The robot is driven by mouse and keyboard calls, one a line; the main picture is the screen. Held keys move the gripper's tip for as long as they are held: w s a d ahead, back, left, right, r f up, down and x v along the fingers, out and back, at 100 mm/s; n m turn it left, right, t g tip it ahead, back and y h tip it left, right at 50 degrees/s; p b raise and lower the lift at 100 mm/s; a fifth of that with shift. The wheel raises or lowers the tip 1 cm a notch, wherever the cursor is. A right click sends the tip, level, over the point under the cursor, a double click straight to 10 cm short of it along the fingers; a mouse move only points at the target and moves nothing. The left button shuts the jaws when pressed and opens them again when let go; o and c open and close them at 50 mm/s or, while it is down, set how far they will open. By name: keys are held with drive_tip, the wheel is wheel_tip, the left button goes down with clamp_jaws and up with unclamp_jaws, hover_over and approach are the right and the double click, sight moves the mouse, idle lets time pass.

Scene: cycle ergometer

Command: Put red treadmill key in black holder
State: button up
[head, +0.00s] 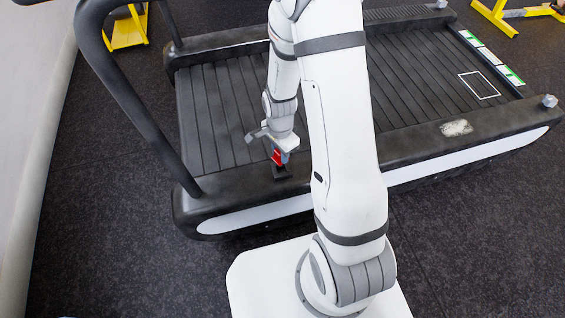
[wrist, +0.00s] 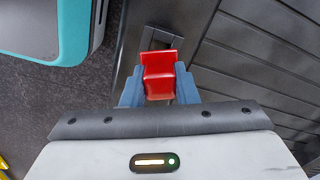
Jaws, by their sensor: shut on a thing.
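The red treadmill key (wrist: 158,75) is between the two blue-grey fingers of my gripper (wrist: 159,88), which is shut on it. In the head view the key (head: 277,157) shows as a small red patch under my gripper (head: 281,158). The black holder (head: 281,173) is on the treadmill's near side rail, directly below the key. In the wrist view the holder (wrist: 160,38) shows just beyond the key's far end. I cannot tell whether the key touches the holder or sits partly in it.
The treadmill's slatted belt (head: 225,115) lies beyond the rail. A dark curved handrail (head: 130,95) rises at the left. Yellow-framed equipment (head: 128,30) stands at the back left. The wrist view shows a teal-edged grey object (wrist: 60,30) at upper left. Dark floor (head: 90,220) is clear at left.

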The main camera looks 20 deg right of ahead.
drive_tip(key=shift+d+f+b, duration=0.2)
drive_tip(key=shift+f+b, duration=0.4)
drive_tip(key=shift+f, duration=1.5)
drive_tip(key=shift+f, duration=0.25)
drive_tip(key=o, duration=1)
drive_tip(key=shift+r, duration=0.1)
